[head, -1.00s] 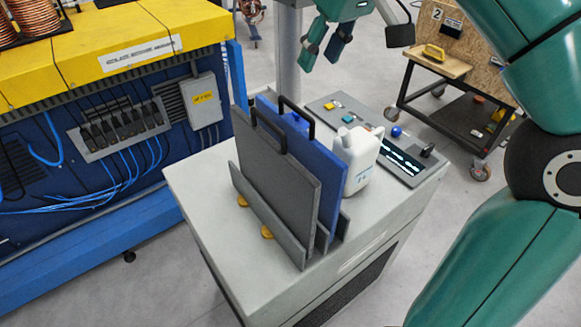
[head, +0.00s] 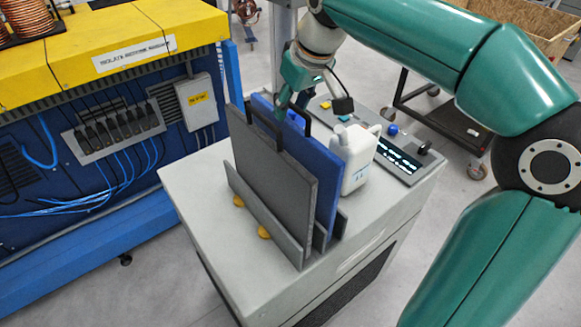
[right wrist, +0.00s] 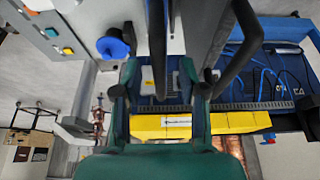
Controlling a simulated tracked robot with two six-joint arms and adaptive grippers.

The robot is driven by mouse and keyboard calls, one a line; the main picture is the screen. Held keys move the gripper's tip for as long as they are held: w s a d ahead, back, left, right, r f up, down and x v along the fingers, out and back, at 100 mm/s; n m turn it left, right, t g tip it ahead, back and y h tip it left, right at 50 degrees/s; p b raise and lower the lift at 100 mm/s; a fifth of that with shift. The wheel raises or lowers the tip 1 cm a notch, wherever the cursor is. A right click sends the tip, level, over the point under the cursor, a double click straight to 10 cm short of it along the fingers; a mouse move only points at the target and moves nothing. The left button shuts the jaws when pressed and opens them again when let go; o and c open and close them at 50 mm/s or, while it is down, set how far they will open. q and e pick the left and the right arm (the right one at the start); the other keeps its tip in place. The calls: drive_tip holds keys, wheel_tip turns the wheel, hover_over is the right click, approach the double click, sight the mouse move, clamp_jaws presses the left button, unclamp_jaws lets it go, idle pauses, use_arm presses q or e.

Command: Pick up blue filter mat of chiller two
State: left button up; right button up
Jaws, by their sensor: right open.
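The blue filter mat (head: 326,185) stands upright in a grey rack (head: 265,222) on the cabinet, behind a grey mat (head: 275,180). Each mat has a black handle on top. My right gripper (head: 291,98) is open and lowered at the blue mat's handle, its fingers partly hidden behind the grey mat's handle (head: 262,125). In the right wrist view, my right gripper (right wrist: 162,92) has its two fingers apart, with a dark handle bar (right wrist: 158,50) appearing between them. Contact cannot be made out. My left gripper is not in view.
A white jug (head: 358,165) stands close to the right of the blue mat. A control panel (head: 405,160) with knobs lies further right. A blue and yellow machine (head: 100,65) stands at left. The cabinet top (head: 195,185) is clear at left.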

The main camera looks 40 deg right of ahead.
drive_tip(key=shift+w+f, duration=0.2)
drive_tip(key=shift+f, duration=0.3)
clamp_jaws()
